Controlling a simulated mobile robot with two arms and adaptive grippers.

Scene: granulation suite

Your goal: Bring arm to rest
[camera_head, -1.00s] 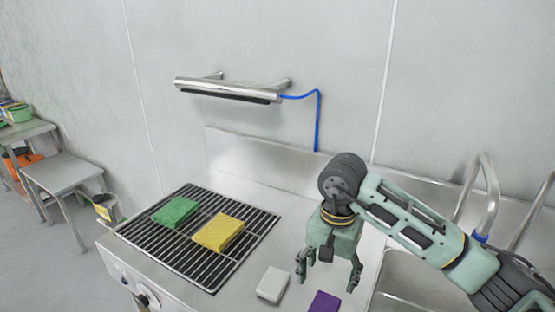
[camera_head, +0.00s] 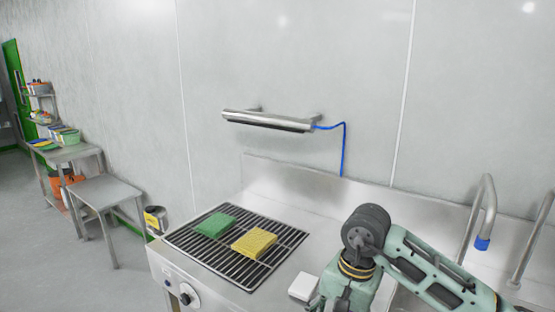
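My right arm comes in from the right over the steel counter. Its wrist stands above the counter, and the gripper below it is mostly cut off by the bottom edge of the head view. One finger shows partly beside the white block, so its opening cannot be judged. My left arm is not in view. A green sponge (camera_head: 216,224) and a yellow sponge (camera_head: 254,242) lie on the black grill rack (camera_head: 205,251). A white block (camera_head: 303,286) lies on the counter, left of my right gripper.
A sink tap (camera_head: 487,205) stands at the right behind my arm. A steel lamp bar (camera_head: 268,120) with a blue cable hangs on the wall. At the left are a steel table (camera_head: 103,190), shelves with coloured tubs, and open floor.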

